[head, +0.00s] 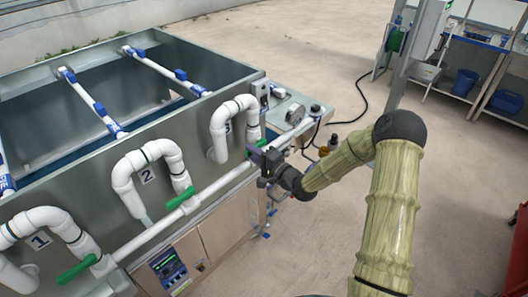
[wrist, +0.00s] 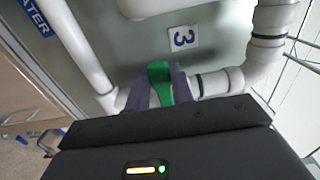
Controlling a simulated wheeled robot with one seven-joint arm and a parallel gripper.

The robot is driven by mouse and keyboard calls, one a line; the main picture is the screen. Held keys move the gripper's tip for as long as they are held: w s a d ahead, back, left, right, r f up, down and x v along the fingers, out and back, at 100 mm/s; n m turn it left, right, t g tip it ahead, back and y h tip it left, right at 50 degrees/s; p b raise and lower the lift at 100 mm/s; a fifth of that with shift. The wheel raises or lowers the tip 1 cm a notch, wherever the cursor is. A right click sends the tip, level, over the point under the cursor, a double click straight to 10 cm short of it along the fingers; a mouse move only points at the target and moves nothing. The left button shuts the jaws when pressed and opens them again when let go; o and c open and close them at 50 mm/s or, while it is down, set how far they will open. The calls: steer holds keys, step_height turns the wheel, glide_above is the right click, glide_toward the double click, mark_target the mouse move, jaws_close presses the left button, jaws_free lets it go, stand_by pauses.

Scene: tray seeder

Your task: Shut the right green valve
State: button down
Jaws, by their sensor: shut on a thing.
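The right green valve is at the pipe marked 3. Its green handle (wrist: 158,76) shows in the wrist view between my two grey-purple fingers, just beside the 3 label (wrist: 183,38). My gripper (wrist: 158,92) is shut on this handle, with one finger on each side. In the head view only a small green part of the handle (head: 261,142) shows; my gripper (head: 258,156) hides the rest. The valve body is mostly hidden behind my gripper in both views.
Two other green valve handles, at pipe 2 (head: 181,198) and pipe 1 (head: 77,270), lie to the left along the white horizontal pipe (head: 225,183). The metal tank (head: 95,165) stands behind the pipes. Open floor lies to the right.

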stand_by(0.5)
steer(key=c, duration=1.2)
jaws_free()
steer(key=shift+s+d, duration=0.1)
steer(key=shift+d, duration=0.05)
steer(key=b+v, duration=0.3)
steer(key=v, duration=1.4)
steer(key=shift+s, duration=0.1)
